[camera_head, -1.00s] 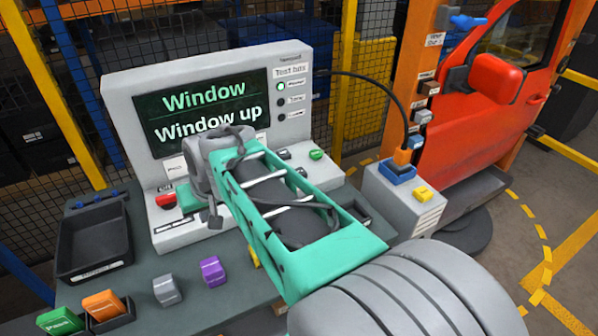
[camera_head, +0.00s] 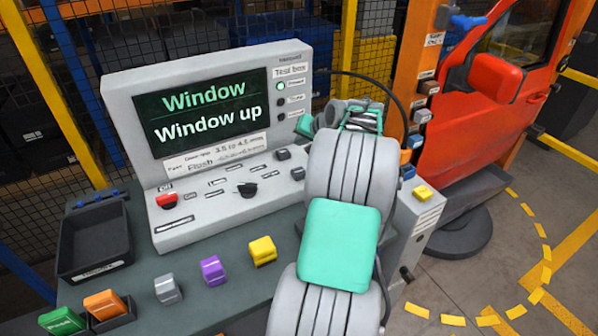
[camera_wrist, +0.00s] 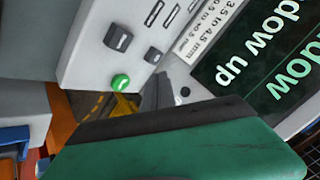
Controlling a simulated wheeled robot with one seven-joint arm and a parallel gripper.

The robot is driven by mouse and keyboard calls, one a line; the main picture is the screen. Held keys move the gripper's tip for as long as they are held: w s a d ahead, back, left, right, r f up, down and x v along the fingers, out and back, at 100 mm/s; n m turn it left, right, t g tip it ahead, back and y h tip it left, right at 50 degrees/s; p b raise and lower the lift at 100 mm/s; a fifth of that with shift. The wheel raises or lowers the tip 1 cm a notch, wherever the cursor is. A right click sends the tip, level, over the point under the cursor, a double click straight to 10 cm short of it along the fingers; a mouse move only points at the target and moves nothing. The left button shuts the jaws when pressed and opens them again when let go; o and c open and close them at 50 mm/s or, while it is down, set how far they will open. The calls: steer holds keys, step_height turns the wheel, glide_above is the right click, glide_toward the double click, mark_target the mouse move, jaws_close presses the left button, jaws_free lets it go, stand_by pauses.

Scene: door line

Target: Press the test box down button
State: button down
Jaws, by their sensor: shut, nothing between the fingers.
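The test box (camera_head: 225,200) is a pale console with a screen reading "Window" and "Window up". Two dark buttons sit near its right end, an upper one (camera_head: 283,154) and a lower one (camera_head: 298,174). They also show in the wrist view (camera_wrist: 118,38). I cannot read which is the down button. A green button (camera_wrist: 120,82) beside them shows in the wrist view; my arm hides it in the head view. My gripper (camera_head: 310,125) is shut and empty, by the box's right edge, apart from the dark buttons. My arm partly hides it.
A red button (camera_head: 166,200) and a black knob (camera_head: 247,189) sit further left on the panel. Coloured blocks, including a yellow one (camera_head: 263,250), and a black tray (camera_head: 94,240) are on the bench. A red door (camera_head: 470,130) stands at right.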

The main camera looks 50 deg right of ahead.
mark_target(301, 173)
steer(key=shift+f, duration=0.15)
step_height(301, 173, down, 8)
steer(key=b, duration=0.5)
steer(key=shift+f+b, duration=0.25)
steer(key=shift+b, duration=0.1)
steer(key=shift+f, duration=0.1)
stand_by(1.4)
steer(key=shift+f+b, duration=0.3)
